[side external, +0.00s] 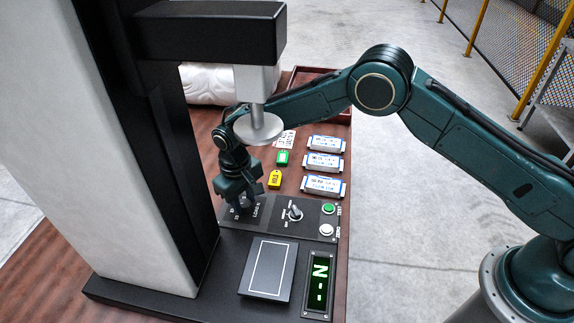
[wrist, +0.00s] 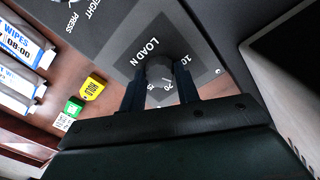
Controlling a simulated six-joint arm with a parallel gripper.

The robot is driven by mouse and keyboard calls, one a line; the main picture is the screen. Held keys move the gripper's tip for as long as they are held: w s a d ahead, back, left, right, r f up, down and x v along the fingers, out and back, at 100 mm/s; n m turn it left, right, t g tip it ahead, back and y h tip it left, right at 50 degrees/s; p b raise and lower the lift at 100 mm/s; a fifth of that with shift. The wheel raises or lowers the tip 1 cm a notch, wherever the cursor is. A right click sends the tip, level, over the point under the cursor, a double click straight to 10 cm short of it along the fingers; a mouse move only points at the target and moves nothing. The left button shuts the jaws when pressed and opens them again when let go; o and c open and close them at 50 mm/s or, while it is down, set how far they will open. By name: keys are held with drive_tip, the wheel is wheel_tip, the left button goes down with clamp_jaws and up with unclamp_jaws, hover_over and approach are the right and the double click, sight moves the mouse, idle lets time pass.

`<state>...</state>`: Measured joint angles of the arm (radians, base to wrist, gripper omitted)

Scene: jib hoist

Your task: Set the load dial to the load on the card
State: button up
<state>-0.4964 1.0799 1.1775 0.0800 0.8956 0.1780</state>
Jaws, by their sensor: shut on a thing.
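The load dial (wrist: 160,66) is a dark round knob on a grey panel marked LOAD N, with numbers around it, one reading 10. My gripper (wrist: 160,92) has one finger on each side of the knob and is shut on it. In the side view my gripper (side external: 240,203) points down at the panel and hides the dial. The knob's pointer cannot be made out. A white printed card (side external: 286,139) lies at the back of the bench; it shows small in the wrist view (wrist: 63,122), and its text is too small to read.
A yellow HOLD tag (side external: 275,179), a green tag (side external: 282,158) and several labelled packs (side external: 323,162) lie behind the panel. A second knob (side external: 294,212), green button (side external: 328,208), white button (side external: 326,230), flat plate (side external: 268,268) and lit display (side external: 318,284) are nearby. A press head (side external: 259,127) hangs close to my arm.

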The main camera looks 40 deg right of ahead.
sight(242, 204)
drive_tip(key=shift+w+m, duration=0.1)
drive_tip(key=shift+m, duration=0.3)
drive_tip(key=o, duration=1)
drive_tip(key=shift+c, duration=0.2)
drive_tip(key=shift+r, duration=0.1)
wheel_tip(242, 204, up, 14)
drive_tip(key=shift+a, duration=0.35)
